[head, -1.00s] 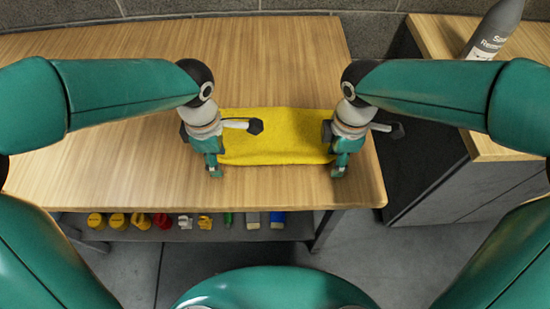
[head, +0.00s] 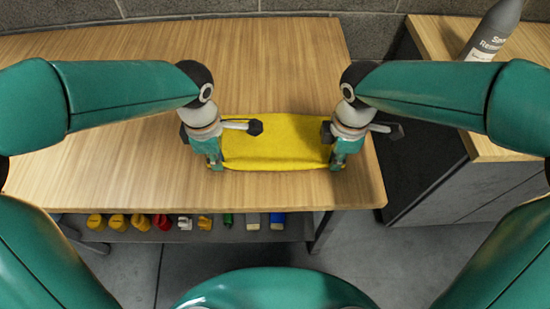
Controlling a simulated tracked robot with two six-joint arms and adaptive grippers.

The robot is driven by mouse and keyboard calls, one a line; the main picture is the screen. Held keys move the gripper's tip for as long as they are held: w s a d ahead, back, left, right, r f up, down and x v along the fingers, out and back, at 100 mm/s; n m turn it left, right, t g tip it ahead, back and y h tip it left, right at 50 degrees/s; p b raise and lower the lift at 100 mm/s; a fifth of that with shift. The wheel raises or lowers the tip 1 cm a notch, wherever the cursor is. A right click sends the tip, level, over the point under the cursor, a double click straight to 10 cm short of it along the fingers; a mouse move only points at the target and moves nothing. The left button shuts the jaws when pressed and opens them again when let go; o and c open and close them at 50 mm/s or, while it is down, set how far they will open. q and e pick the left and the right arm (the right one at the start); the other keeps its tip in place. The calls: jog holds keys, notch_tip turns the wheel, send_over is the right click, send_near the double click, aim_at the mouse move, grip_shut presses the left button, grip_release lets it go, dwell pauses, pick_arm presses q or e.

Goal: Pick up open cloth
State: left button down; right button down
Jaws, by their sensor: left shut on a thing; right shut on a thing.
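A yellow cloth (head: 278,145) is spread between my two grippers above the wooden table (head: 110,165), near its front right part. My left gripper (head: 217,165) is shut on the cloth's left side. My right gripper (head: 337,164) is shut on the cloth's right side. The grippers and wrists hide the cloth's left and right edges. The cloth's front edge sags a little between them. I cannot tell how far the cloth is off the table top.
A lower shelf (head: 160,235) under the table's front holds several small coloured items. A second wooden-topped unit (head: 500,130) stands at the right with a grey bottle (head: 494,32) on it. A stone wall (head: 300,6) is behind. The table's left part is clear.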

pick_arm(q)
jog(key=shift+s+f, duration=0.2)
pick_arm(e)
jog(key=shift+s+f, duration=0.15)
jog(key=shift+f, duration=0.05)
